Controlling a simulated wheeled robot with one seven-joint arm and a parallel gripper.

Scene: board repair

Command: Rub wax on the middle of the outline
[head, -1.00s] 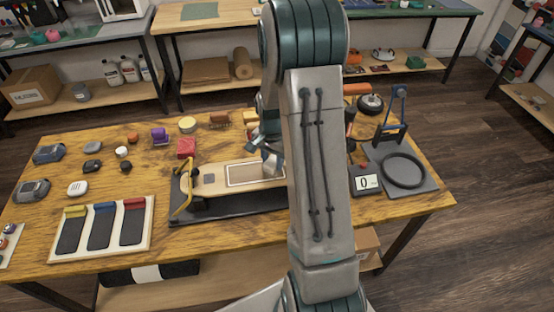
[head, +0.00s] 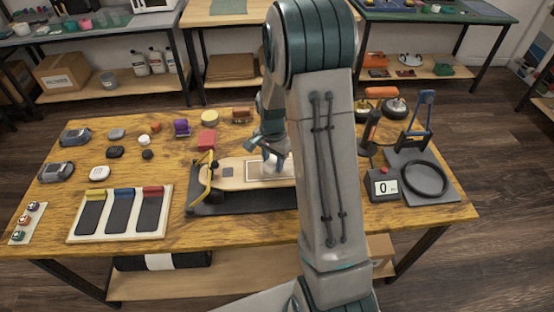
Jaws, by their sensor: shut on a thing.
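A wooden skateboard deck (head: 236,179) lies on a black stand (head: 235,203) at the table's middle. A pale rectangular outline (head: 247,172) is drawn on it; its right part is hidden behind my arm. My gripper (head: 271,160) points down over the inside of the outline, close to the deck. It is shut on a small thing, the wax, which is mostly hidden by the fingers. I cannot tell whether the wax touches the deck.
A yellow clamp (head: 206,178) stands at the deck's left end. A red block (head: 207,140) and a purple item (head: 182,128) sit behind it.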

